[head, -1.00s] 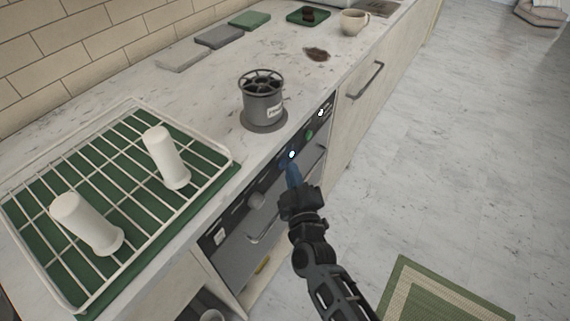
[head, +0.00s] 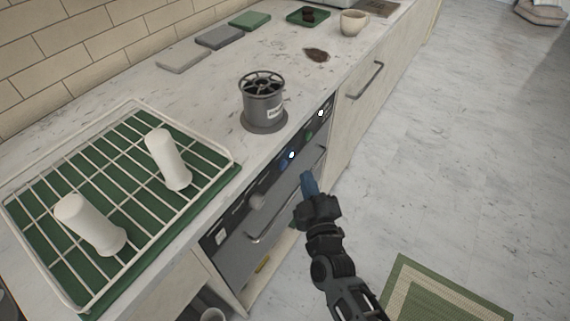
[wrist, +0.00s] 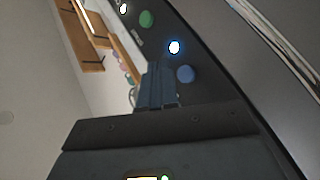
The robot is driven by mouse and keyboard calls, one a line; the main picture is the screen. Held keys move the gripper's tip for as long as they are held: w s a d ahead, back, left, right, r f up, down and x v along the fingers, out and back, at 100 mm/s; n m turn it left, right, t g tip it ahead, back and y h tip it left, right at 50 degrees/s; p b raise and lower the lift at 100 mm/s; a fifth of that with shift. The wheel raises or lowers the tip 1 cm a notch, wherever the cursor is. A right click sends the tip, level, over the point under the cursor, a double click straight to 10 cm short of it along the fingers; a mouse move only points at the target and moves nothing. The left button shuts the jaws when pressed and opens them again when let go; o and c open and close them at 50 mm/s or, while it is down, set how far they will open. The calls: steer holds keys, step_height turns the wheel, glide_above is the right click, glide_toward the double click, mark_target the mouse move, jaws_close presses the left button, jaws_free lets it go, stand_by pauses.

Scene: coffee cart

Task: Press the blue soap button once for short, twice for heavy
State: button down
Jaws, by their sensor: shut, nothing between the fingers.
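The blue soap button (head: 283,162) is a round disc on the dark front panel (head: 232,212) of the machine under the counter. It shows clearly in the wrist view (wrist: 186,74), with a white light with a blue glow (wrist: 174,47) beside it. My gripper (head: 307,178) is shut and empty, its blue fingertips apart from the panel, out in front of it and to the right of the button. In the wrist view the fingertips (wrist: 158,75) appear just left of the blue button.
A green button (wrist: 146,19) and a second lit white light (head: 320,113) are further along the panel. A wire rack (head: 133,101) with two white cups and a grey canister (head: 262,105) stand on the counter.

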mark_target(284, 165)
steer(key=shift+s+d, duration=0.65)
steer(key=shift+d, duration=0.25)
stand_by(1.9)
steer(key=d+m+b, duration=0.1)
steer(key=m+b, duration=0.3)
steer(key=m, duration=0.1)
steer(key=s+d+m+b, duration=0.1)
steer(key=m+b, duration=0.3)
steer(key=m, duration=0.2)
steer(key=s+d+m+b, duration=0.1)
steer(key=m+b, duration=0.3)
steer(key=m, duration=0.2)
steer(key=shift+s+r+t+b, duration=0.1)
steer(key=shift+s+t+b, duration=0.1)
steer(key=shift+t+b, duration=0.2)
steer(key=shift+a, duration=0.1)
steer(key=w+a+p, duration=0.3)
steer(key=w+a, duration=0.2)
steer(key=a, duration=0.1)
steer(key=shift+w+a+p, duration=0.2)
steer(key=shift+a+p, duration=0.15)
steer(key=shift+a, duration=0.05)
steer(key=shift+w+a, duration=0.1)
stand_by(1.2)
